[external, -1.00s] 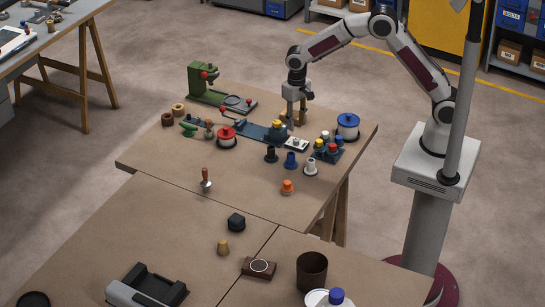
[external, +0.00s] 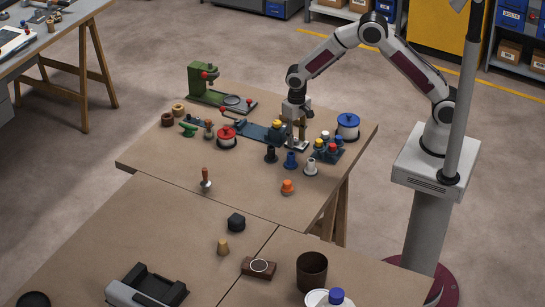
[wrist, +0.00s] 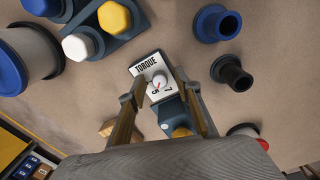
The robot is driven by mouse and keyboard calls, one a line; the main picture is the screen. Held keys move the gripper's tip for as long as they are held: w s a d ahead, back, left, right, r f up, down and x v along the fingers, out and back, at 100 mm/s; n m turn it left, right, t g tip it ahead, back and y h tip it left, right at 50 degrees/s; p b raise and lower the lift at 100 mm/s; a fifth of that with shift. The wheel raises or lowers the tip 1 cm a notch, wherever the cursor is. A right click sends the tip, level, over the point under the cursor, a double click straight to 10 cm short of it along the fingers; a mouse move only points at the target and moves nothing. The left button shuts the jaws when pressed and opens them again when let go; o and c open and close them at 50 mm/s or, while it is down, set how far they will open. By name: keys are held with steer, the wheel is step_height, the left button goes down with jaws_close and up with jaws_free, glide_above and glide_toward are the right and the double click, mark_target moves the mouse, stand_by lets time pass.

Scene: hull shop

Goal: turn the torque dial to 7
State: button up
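The torque dial (wrist: 160,79) is a small pale round knob with a red mark, on a white-faced block labelled TORQUE (wrist: 146,65). The numbers 5 and 7 show beside the knob in the wrist view; the red mark lies on the side of the 5, but its exact reading is too small to tell. My gripper (wrist: 163,88) is open, its fingers pointing down at the dial with the knob between them in view. I cannot tell whether they touch it. In the external view my gripper (external: 296,146) is over the block, which it partly hides.
A tray with coloured caps (external: 328,151) and a blue-topped spool (external: 347,126) stand right of the dial. Black (external: 271,154) and blue (external: 291,159) flanged bushings stand in front. A blue base (external: 262,132) with a yellow knob is close on the left. The front bench area is clearer.

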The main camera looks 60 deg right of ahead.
jaws_close()
steer(key=shift+n, duration=0.5)
steer(key=n, duration=0.3)
steer(key=shift+n, duration=2.3)
